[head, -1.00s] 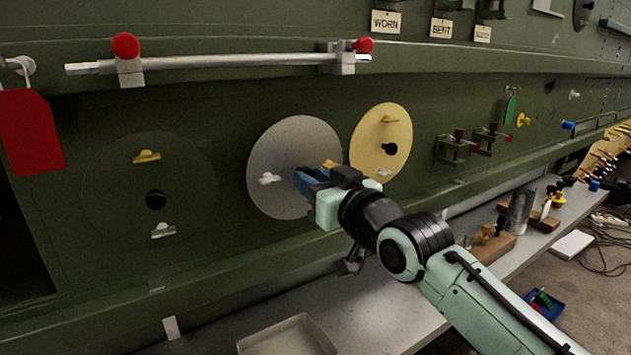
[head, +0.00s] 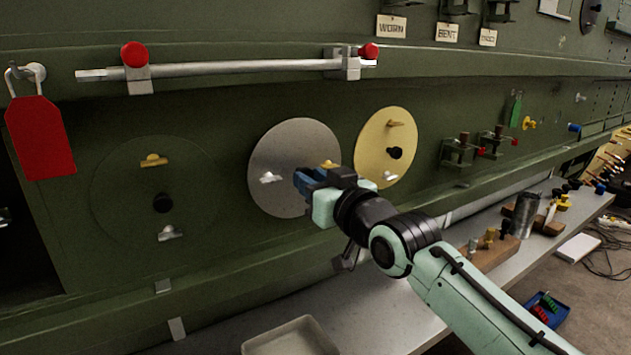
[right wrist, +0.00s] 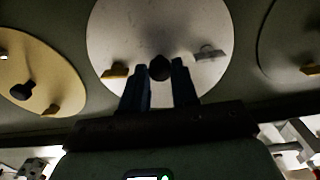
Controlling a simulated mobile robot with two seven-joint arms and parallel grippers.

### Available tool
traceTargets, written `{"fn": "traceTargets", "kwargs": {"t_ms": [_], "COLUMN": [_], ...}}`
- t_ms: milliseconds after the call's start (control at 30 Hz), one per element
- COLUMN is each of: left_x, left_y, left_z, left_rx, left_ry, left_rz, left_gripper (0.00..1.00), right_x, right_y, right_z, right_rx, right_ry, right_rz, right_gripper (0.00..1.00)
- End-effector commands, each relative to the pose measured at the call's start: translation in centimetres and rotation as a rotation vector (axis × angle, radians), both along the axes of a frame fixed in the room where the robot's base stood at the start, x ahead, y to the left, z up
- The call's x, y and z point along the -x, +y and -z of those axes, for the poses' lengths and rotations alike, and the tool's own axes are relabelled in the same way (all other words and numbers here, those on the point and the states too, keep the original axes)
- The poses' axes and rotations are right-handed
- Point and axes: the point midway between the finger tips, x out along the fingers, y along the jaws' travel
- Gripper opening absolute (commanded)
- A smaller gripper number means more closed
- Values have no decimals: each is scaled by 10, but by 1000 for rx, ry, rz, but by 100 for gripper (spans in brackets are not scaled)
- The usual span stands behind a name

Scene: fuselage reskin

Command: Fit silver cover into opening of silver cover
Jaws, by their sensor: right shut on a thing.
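The silver cover (head: 290,145) is a round disc at the green wall, between a yellow disc and a green disc. My right gripper (head: 302,181) is in front of it, its blue fingers shut on the cover's dark knob. In the right wrist view the cover (right wrist: 130,38) fills the top middle, with the knob (right wrist: 159,68) between the fingertips. A yellow clip (right wrist: 116,70) and a silver clip (right wrist: 209,52) sit on either side of the knob. Whether the cover touches the wall cannot be told, and no opening shows behind it. My left gripper is out of view.
The yellow disc (head: 378,130) is close at the right. The green disc (head: 125,190) has its own knob and clips. A silver rod (head: 235,67) with red knobs runs above, beside a red tag (head: 40,137). A tray (head: 290,340) lies on the bench below.

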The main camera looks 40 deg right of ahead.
Motion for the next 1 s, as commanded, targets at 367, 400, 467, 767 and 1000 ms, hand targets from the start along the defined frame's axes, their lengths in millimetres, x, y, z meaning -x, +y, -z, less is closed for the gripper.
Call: {"fn": "traceTargets", "kwargs": {"t_ms": [367,400,467,767,1000], "left_x": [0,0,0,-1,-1], "left_y": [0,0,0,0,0], "left_z": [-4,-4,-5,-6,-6], "left_rx": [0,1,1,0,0], "left_ry": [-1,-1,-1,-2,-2], "left_rz": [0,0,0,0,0], "left_gripper": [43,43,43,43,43], "right_x": [-7,-8,-9,-13,-13], "right_y": [-1,-1,-1,-1,-1], "right_z": [-2,-2,-2,-2,1], "right_rx": [0,0,0,0,0], "right_ry": [-3,-3,-3,-4,3], "right_rz": [0,0,0,0,0], "right_gripper": [0,0,0,58,59]}}
